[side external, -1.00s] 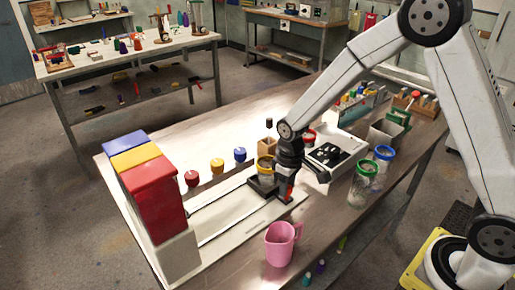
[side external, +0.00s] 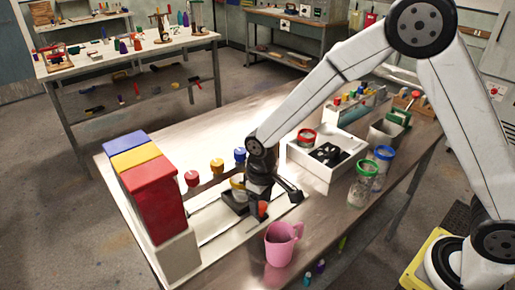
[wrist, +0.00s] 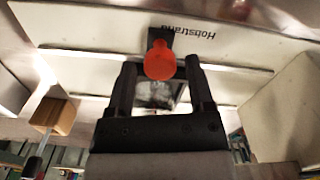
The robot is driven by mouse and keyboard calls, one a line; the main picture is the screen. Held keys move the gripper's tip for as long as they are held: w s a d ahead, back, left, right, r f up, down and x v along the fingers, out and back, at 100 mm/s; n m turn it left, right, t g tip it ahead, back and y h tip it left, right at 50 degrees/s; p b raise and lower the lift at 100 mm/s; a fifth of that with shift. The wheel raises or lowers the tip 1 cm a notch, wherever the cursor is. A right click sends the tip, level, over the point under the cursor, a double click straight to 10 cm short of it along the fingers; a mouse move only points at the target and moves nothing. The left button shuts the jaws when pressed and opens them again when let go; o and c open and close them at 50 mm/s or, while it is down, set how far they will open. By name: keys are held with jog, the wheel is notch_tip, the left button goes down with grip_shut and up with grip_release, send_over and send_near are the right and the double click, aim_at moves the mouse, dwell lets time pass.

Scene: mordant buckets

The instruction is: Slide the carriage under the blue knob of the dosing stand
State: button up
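The dosing stand has red, yellow and blue tanks (side external: 150,185) at the left. Its red knob (side external: 192,178), yellow knob (side external: 217,165) and blue knob (side external: 240,155) stand in a row. The dark carriage (side external: 233,203) sits on the pale rail base (side external: 205,222) with a yellow-ringed jar (side external: 238,184). The jar shows just below the blue knob in the side view; exact alignment I cannot tell. My gripper (side external: 259,212) is at the carriage's orange-red handle (wrist: 160,60). In the wrist view my gripper's fingers (wrist: 161,68) stand apart either side of the handle, with gaps.
A pink jug (side external: 281,243) stands close in front of my gripper. A white box with a dark tray (side external: 325,155) is behind to the right, with a red-ringed jar (side external: 306,138). A green-lidded jar (side external: 363,185) and a blue-lidded jar (side external: 382,165) stand farther right.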

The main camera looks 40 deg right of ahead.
jog(key=shift+r, duration=0.1)
dwell(0.3)
jog(key=shift+r, duration=3.85)
jog(key=shift+d, duration=0.1)
jog(key=shift+s+d, duration=0.35)
jog(key=shift+d, duration=0.2)
jog(key=s+d+m+t, duration=0.1)
jog(key=s+d, duration=0.2)
jog(key=s, duration=0.1)
jog(key=s+d+f+m, duration=0.1)
jog(key=s+d, duration=0.3)
jog(key=s+d+m+t, duration=0.1)
jog(key=s+d, duration=0.2)
jog(key=s, duration=0.1)
jog(key=shift+d+f+t, duration=0.25)
jog(key=shift+d+t, duration=0.05)
jog(key=shift+d, duration=0.1)
